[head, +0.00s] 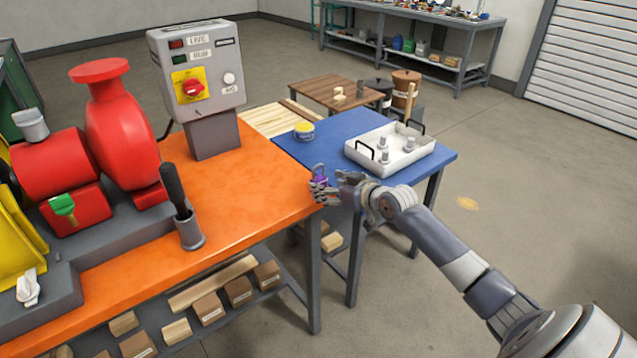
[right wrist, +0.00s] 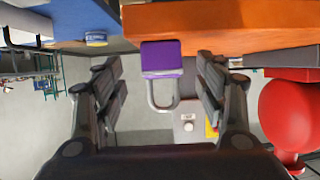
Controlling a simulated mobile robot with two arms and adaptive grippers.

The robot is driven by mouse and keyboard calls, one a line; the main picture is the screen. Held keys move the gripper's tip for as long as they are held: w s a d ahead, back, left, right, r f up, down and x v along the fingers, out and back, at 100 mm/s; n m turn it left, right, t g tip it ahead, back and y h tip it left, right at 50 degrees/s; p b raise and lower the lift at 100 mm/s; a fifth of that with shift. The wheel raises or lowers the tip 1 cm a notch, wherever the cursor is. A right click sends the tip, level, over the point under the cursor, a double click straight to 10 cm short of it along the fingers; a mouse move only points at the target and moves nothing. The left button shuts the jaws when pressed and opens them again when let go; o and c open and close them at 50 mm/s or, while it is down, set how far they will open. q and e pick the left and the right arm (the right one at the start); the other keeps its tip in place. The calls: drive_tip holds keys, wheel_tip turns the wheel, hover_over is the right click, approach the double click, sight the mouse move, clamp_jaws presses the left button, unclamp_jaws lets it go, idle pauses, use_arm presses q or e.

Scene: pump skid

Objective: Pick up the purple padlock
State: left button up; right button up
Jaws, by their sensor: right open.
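The purple padlock (head: 319,173) is at the right corner of the orange bench, by the gap to the blue table. My right gripper (head: 326,188) is beside it, and its fingers partly hide the padlock in the head view. In the right wrist view the padlock's purple body (right wrist: 162,58) and its grey shackle sit between the two spread fingers (right wrist: 161,88). Free space shows on both sides of it, so the fingers are open. What holds the padlock up is hard to tell. My left gripper is not in view.
The orange bench (head: 250,185) carries a red pump (head: 112,130), a grey control box (head: 198,75) and a cup with a black-handled tool (head: 188,228). The blue table (head: 340,132) holds a yellow-topped tin (head: 304,131) and a white tray (head: 415,158). Open floor lies to the right.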

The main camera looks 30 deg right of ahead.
sight(322, 183)
drive_tip(key=shift+x, duration=1.85)
drive_tip(key=shift+c, duration=0.6)
drive_tip(key=shift+a, duration=0.1)
drive_tip(key=c, duration=1.1)
drive_tip(key=shift+r, duration=0.1)
drive_tip(key=shift+r, duration=0.7)
wheel_tip(322, 183, up, 2)
drive_tip(key=shift+s+a+r, duration=0.1)
drive_tip(key=shift+s+a, duration=0.05)
drive_tip(key=shift+s, duration=0.05)
drive_tip(key=s+a+r, duration=0.1)
drive_tip(key=s+a, duration=0.7)
drive_tip(key=s, duration=0.5)
drive_tip(key=shift+s+r+b, duration=0.2)
drive_tip(key=shift+b, duration=0.15)
